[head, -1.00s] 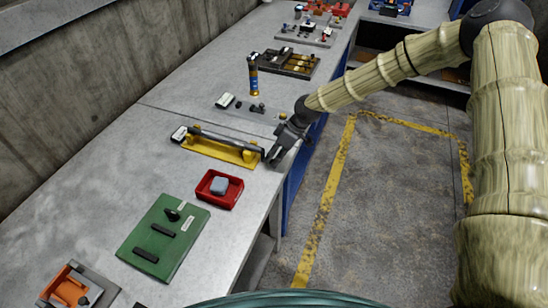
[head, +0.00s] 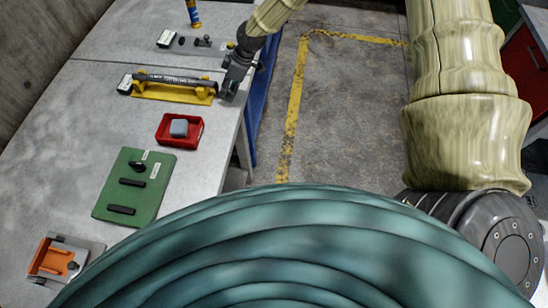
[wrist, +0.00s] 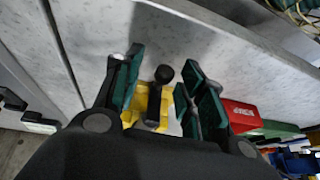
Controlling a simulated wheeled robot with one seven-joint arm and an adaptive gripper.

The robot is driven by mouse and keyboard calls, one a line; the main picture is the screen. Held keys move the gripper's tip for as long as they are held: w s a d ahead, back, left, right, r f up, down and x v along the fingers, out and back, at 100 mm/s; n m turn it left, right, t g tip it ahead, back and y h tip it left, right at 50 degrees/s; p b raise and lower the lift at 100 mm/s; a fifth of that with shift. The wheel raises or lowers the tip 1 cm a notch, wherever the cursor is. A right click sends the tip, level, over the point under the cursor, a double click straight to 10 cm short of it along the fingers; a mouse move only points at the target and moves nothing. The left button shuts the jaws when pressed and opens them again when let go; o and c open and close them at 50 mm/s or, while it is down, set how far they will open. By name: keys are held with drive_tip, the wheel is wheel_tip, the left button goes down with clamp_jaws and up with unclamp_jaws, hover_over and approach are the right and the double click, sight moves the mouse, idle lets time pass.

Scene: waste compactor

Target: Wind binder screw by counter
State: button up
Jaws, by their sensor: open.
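The binder is a yellow base (head: 175,93) with a long dark bar (head: 172,79) lying along it on the grey bench. A small black-and-white box, likely the counter (head: 125,84), is at its left end. My gripper (head: 229,92) is at the binder's right end, near the bench's front edge. In the wrist view, my open gripper (wrist: 160,92) has its green-padded fingers on either side of a black round-ended knob or handle (wrist: 164,75) above the yellow base (wrist: 149,103). I cannot tell whether the fingers touch it. The counter's reading is too small to read.
A blue-and-yellow upright tool (head: 193,13) stands behind the binder. The floor right of the bench is clear.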

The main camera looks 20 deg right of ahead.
drive_tip(key=shift+w+d+n+t+h+b, duration=0.15)
drive_tip(key=shift+n+t+h+b, duration=0.15)
drive_tip(key=shift+t+h+b, duration=0.55)
drive_tip(key=shift+w+t+b, duration=0.1)
drive_tip(key=shift+t+b, duration=0.55)
drive_tip(key=shift+b, duration=1.25)
